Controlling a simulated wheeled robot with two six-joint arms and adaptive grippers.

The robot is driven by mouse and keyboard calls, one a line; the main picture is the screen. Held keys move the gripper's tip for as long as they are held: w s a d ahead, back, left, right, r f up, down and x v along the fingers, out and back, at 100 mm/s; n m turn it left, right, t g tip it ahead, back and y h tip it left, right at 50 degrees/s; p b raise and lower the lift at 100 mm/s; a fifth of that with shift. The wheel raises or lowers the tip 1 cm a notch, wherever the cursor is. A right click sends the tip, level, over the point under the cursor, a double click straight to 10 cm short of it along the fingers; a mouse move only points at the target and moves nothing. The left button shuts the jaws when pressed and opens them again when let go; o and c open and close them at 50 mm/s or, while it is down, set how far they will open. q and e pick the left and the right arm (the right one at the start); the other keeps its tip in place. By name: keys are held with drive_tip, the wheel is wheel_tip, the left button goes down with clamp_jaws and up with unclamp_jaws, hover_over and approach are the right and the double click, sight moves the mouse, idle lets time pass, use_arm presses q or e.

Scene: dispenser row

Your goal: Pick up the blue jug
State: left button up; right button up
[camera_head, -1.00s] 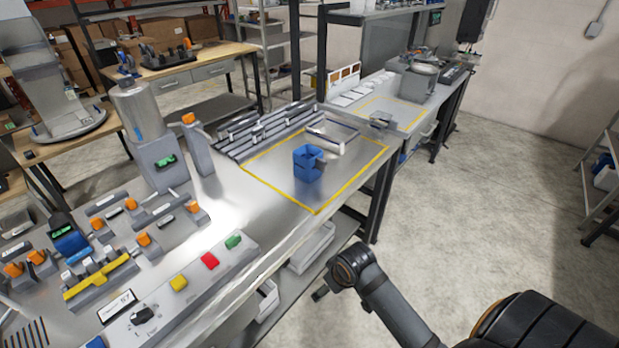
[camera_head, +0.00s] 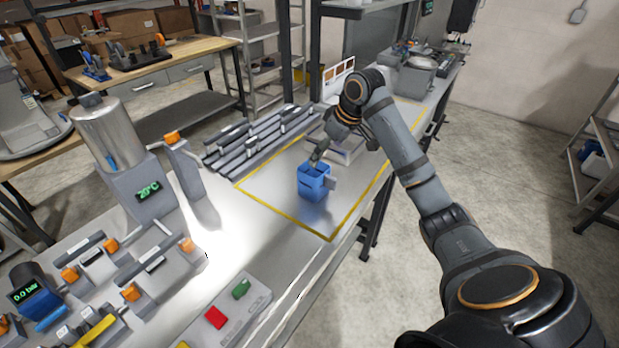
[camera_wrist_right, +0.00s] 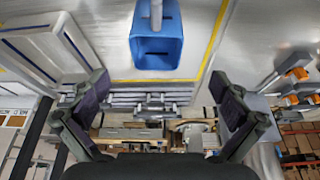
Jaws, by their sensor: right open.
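The blue jug (camera_head: 311,184) stands upright on the metal bench inside the yellow-outlined area, with a grey handle-like part on its right side. It also shows at the top middle of the right wrist view (camera_wrist_right: 155,60). My right gripper (camera_head: 322,150) reaches in from the right and is just above and behind the jug in the head view. In the right wrist view its two fingers (camera_wrist_right: 158,95) are spread wide and empty, with the jug between their lines but beyond the tips. Whether a finger touches the jug cannot be told. My left gripper is not in view.
A row of grey racks (camera_head: 262,140) lies behind the jug. A dispenser with a metal tank (camera_head: 110,135) stands to the left. A panel with red and green buttons (camera_head: 228,310) is in front. The bench around the jug within the yellow line is mostly clear.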

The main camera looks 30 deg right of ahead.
sight(316, 170)
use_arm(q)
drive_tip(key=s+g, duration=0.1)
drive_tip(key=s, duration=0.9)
use_arm(e)
drive_tip(key=x, duration=0.3)
drive_tip(key=shift+s+d+f, duration=0.1)
drive_tip(key=shift+s+f, duration=0.2)
drive_tip(key=shift+f, duration=0.05)
drive_tip(key=p+x, duration=0.1)
drive_tip(key=x, duration=0.2)
drive_tip(key=w+p+x, duration=0.1)
drive_tip(key=x, duration=0.2)
drive_tip(key=shift+d+r, duration=0.1)
drive_tip(key=shift+d, duration=0.05)
drive_tip(key=shift+w, duration=0.1)
drive_tip(key=shift+r, duration=0.1)
drive_tip(key=shift+c, duration=1.2)
drive_tip(key=c, duration=1.4)
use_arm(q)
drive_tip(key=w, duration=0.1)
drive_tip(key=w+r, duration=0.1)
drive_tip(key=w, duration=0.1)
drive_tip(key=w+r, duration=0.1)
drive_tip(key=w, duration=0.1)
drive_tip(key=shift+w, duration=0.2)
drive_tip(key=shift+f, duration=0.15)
